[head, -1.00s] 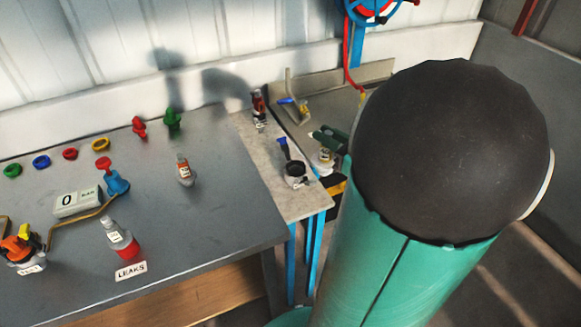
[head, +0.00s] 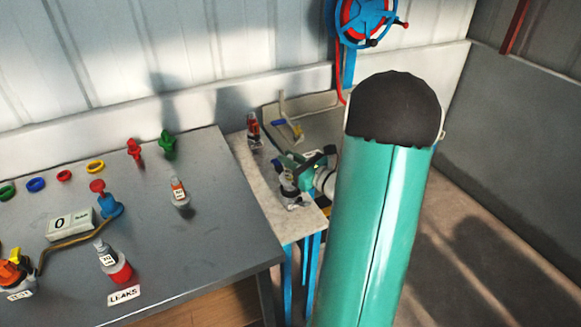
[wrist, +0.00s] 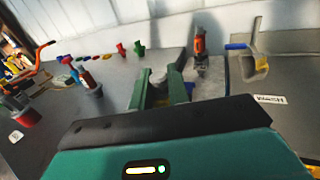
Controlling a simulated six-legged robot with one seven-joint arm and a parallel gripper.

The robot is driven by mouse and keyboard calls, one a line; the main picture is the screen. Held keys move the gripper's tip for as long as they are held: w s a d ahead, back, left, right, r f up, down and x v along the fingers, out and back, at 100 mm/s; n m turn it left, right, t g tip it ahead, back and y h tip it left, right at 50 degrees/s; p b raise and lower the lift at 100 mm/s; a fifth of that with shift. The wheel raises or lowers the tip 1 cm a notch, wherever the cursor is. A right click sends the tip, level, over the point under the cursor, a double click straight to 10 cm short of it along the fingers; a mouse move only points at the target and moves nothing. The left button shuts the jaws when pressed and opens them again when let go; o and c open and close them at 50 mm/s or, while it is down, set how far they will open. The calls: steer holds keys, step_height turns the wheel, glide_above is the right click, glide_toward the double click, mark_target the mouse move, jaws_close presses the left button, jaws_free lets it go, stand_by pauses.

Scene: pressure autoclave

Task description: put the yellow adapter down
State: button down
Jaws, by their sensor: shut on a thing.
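My gripper (head: 300,166) is over the narrow pale bench (head: 253,168) at the right, close beside a grey stand or cup (head: 290,192). In the wrist view its two green fingers (wrist: 162,88) are shut, with a grey round shape (wrist: 158,75) at their tips. The thing held, taken as the yellow adapter, is hidden by the fingers, and I cannot make out its yellow. I cannot tell whether it touches the bench or the grey stand.
A blue-handled tool (head: 290,128) lies in a tray behind. The grey table (head: 150,225) at left holds several coloured rings, a gauge box (head: 70,223) and bottles (head: 113,262).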

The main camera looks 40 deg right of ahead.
mark_target(290, 172)
steer(key=shift+f, duration=1.4)
steer(key=c, duration=1.1)
jaws_free()
steer(key=shift+f, duration=0.15)
steer(key=shift+c, duration=0.2)
